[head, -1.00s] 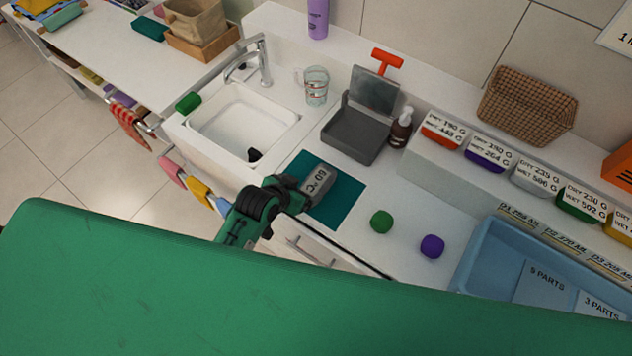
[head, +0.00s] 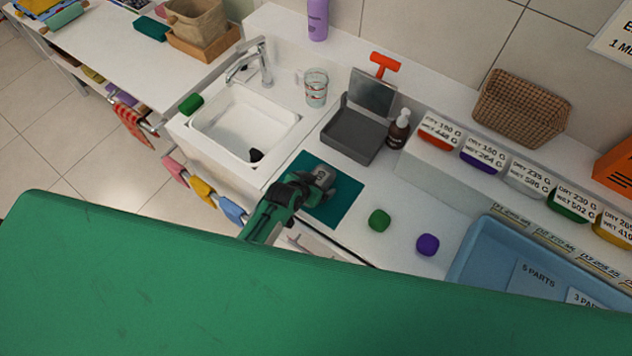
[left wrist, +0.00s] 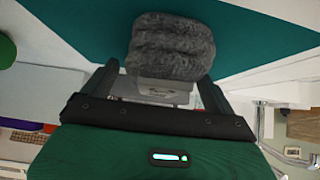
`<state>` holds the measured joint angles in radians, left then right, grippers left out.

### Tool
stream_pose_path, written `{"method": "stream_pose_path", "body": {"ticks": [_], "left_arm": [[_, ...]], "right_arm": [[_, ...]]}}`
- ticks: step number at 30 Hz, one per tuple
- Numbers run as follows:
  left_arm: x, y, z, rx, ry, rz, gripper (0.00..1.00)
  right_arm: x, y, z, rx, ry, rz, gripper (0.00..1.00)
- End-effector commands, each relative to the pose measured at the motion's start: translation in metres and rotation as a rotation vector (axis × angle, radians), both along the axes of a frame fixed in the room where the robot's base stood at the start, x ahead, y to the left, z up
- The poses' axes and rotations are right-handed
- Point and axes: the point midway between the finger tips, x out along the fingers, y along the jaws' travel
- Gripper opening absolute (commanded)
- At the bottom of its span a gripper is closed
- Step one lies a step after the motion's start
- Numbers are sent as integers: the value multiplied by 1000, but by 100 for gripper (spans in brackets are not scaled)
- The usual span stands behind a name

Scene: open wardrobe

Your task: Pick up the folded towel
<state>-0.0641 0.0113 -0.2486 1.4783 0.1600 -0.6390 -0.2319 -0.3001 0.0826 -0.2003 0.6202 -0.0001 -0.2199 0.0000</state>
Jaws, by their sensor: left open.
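The folded towel (head: 325,173) is a small grey bundle on the teal mat (head: 345,197) in the head view, partly hidden by my left gripper (head: 314,185). In the left wrist view the towel (left wrist: 172,45) is dark grey and fluffy, with a pale band or label on its near side. My left gripper (left wrist: 160,80) is open there, with one finger on each side of the towel's near end. I cannot tell whether the fingers touch it. My right gripper is not in view.
A sink (head: 245,122) lies left of the mat and a grey open box (head: 352,135) behind it. A green lump (head: 379,220) and a purple lump (head: 428,244) lie to the right, before a blue tub (head: 480,245). Bare counter separates them from the mat.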

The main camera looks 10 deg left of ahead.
Motion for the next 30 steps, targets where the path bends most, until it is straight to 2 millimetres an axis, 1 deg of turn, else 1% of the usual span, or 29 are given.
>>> {"method": "stream_pose_path", "body": {"ticks": [3,11,12,14,18,20,30], "left_arm": [[4,-2,-4,0,1,1,90],[5,-2,-6,0,0,0,90],[5,-2,-6,-1,0,1,88],[5,-2,-6,-1,0,1,76],[5,-2,-6,0,0,0,49],[5,-2,-6,0,0,0,38],[5,-2,-3,0,0,0,38]], "right_arm": [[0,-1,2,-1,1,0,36],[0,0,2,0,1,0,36],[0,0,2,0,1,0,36],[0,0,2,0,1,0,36],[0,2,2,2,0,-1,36],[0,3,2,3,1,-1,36],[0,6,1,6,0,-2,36]]}}
